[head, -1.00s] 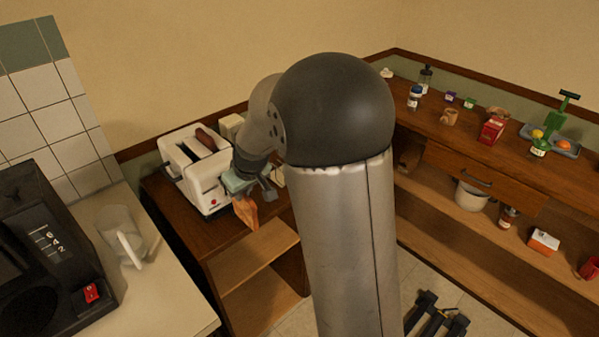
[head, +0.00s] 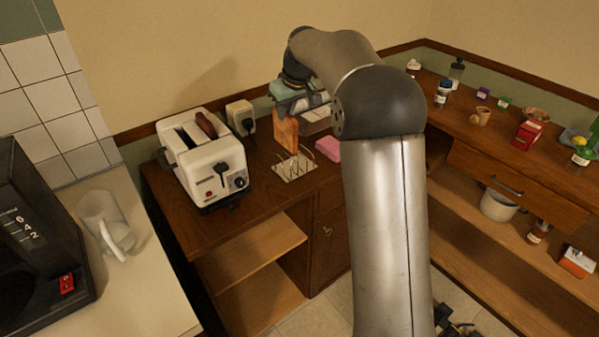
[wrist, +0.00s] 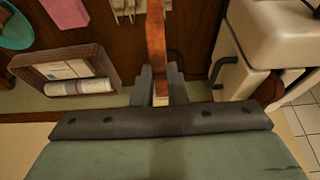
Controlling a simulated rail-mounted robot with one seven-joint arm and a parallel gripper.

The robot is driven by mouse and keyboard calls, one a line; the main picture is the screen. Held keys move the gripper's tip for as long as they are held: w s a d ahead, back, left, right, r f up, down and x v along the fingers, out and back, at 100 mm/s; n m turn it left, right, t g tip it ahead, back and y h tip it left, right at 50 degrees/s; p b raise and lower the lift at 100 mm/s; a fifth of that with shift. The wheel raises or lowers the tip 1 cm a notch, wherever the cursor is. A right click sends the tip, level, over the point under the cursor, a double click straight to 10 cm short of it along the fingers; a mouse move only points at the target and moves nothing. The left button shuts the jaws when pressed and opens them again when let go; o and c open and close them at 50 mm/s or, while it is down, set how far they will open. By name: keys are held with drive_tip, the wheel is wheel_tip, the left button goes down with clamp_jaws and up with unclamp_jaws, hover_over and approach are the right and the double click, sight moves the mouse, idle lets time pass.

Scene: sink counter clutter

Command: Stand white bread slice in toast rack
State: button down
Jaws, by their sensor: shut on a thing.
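My gripper (head: 288,108) is shut on an orange-brown bread slice (head: 286,133), which hangs down from the fingers. In the wrist view the fingers (wrist: 160,88) clasp the slice (wrist: 156,40), seen nearly edge-on. Its colour looks toasted rather than white. The wire toast rack (head: 295,167) stands on the wooden counter in front of and just below the slice. The slice appears apart from the rack. Part of the rack (wrist: 125,9) shows at the top of the wrist view, left of the slice.
A white toaster (head: 208,160) with a dark brown slice (head: 206,124) in a slot stands left of the rack. A pink block (head: 327,149) lies right of the rack. A basket (wrist: 100,60) holding a white roll is near my gripper.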

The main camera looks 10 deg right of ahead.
sight(286, 139)
drive_tip(key=shift+w+d+f, duration=0.1)
drive_tip(key=shift+w, duration=0.15)
wheel_tip(286, 139, down, 9)
drive_tip(key=shift+f+p, duration=0.15)
drive_tip(key=shift+p, duration=0.55)
drive_tip(key=shift+f, duration=0.1)
drive_tip(key=shift+f, duration=0.15)
drive_tip(key=c, duration=1.5)
unclamp_jaws()
drive_tip(key=shift+o, duration=0.2)
